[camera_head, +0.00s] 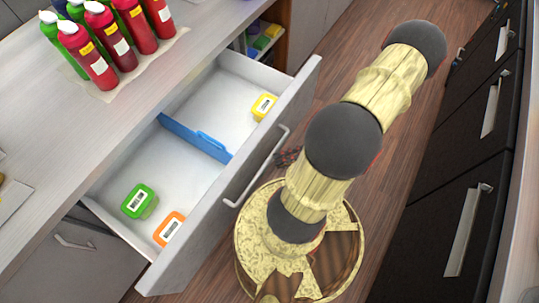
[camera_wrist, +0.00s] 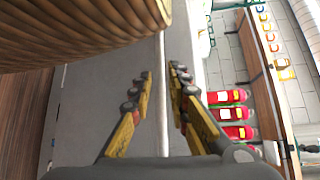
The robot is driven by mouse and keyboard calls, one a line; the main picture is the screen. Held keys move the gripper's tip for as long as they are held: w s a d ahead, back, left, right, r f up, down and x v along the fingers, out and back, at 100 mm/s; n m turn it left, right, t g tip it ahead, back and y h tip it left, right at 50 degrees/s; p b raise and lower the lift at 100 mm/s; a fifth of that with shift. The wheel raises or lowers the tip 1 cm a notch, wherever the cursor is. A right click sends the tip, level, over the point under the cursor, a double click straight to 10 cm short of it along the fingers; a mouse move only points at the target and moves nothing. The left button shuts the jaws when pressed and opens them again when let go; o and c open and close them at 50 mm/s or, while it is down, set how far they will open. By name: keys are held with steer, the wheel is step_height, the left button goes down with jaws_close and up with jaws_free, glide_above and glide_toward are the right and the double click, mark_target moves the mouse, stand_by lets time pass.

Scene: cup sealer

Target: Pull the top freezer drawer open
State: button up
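The top drawer (camera_head: 222,205) under the counter is pulled well out in the head view. A pale strip runs behind that gap, and I see nothing clearly pinched. I cannot tell how far the fingertips are from the handle.
A blue divider (camera_head: 195,138) splits the drawer, which holds a green tub (camera_head: 138,200), an orange tub (camera_head: 169,228) and a yellow tub (camera_head: 264,106). Several bottles (camera_head: 98,65) stand on the counter (camera_head: 60,135). Dark cabinets (camera_head: 462,150) line the right side, with wooden floor between.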

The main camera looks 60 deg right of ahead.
steer(key=v, duration=0.5)
steer(key=shift+s, duration=0.1)
stand_by(0.5)
